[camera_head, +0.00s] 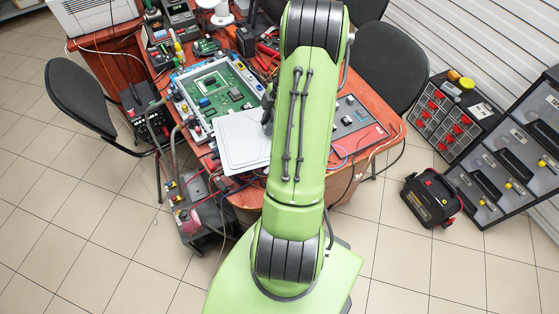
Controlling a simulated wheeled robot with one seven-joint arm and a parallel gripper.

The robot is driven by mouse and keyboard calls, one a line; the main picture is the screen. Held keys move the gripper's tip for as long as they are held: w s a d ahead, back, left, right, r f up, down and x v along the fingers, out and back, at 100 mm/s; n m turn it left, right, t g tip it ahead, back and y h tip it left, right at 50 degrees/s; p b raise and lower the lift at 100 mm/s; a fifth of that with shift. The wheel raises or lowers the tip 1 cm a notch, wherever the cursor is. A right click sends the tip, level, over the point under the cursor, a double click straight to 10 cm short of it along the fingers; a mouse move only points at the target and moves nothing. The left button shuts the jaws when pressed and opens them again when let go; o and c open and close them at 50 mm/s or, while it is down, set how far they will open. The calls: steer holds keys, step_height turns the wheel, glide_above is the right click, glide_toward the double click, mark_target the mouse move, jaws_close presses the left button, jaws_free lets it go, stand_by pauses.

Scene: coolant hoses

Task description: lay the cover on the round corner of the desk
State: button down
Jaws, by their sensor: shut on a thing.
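The cover (240,142), a flat pale grey-white plate, is at the middle of the desk's near side, in front of the open device with the green circuit board. My gripper (267,112) is at the cover's right edge and shut on it. My green arm hides most of the gripper and the cover's right end. The desk (247,197) has a reddish-brown top with rounded near corners. I cannot tell whether the cover touches the desk or hangs just above it.
The open device (219,92) stands left of my arm, a grey panel (352,122) right of it. Tools and cables crowd the far desk. Black chairs (78,95) (388,62) flank the desk. A black toolbox (432,198) stands on the floor at right. Floor at lower left is clear.

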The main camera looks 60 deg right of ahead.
mark_target(268, 143)
steer(key=s+a+n, duration=0.1)
steer(key=s+a, duration=0.1)
steer(key=shift+s+a+n, duration=0.3)
steer(key=shift+s, duration=0.1)
steer(key=shift+s+a+f, duration=0.15)
steer(key=shift+a+f, duration=0.05)
steer(key=shift+f, duration=0.35)
step_height(268, 143, down, 9)
steer(key=shift+d+r+b, duration=0.1)
steer(key=shift+b, duration=0.9)
steer(key=shift+f, duration=0.2)
steer(key=c, duration=0.9)
jaws_free()
steer(key=shift+g, duration=0.3)
steer(key=shift+o, duration=0.2)
steer(key=shift+r, duration=0.1)
